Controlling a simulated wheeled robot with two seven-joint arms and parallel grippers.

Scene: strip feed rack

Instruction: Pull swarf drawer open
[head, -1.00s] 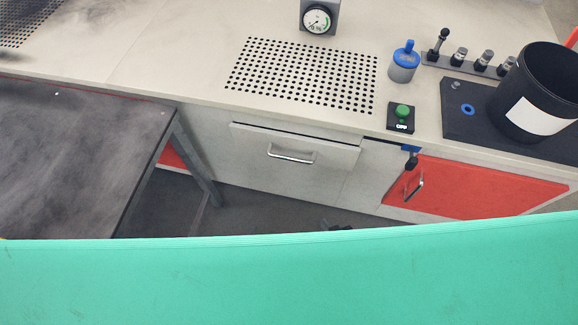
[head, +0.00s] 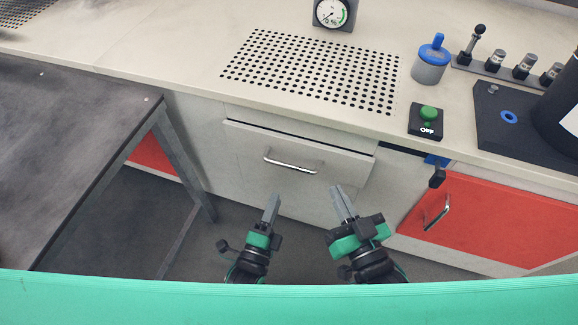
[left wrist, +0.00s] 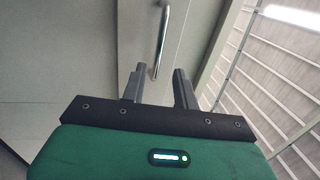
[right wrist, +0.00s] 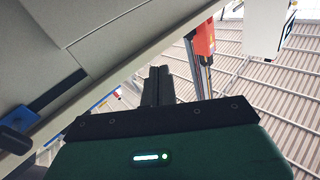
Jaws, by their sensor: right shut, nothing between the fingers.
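The swarf drawer (head: 240,140) is a pale grey front under the counter, with a dark gap along its top edge. Its bar handle (head: 291,166) is silver. My left gripper (head: 272,203) is in front of and below the handle, open and empty, not touching it. In the left wrist view the handle (left wrist: 161,40) lies beyond the gap between the parted fingers (left wrist: 157,83). My right gripper (head: 340,198) is shut and empty, below and right of the handle. In the right wrist view its fingers (right wrist: 158,80) are together.
A dark table (head: 70,130) stands at the left. A red cabinet door (head: 490,220) with a handle is at the right. The counter above holds a gauge (head: 331,13), a blue-lidded pot (head: 431,65) and a green button box (head: 426,122). Floor in front of the drawer is clear.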

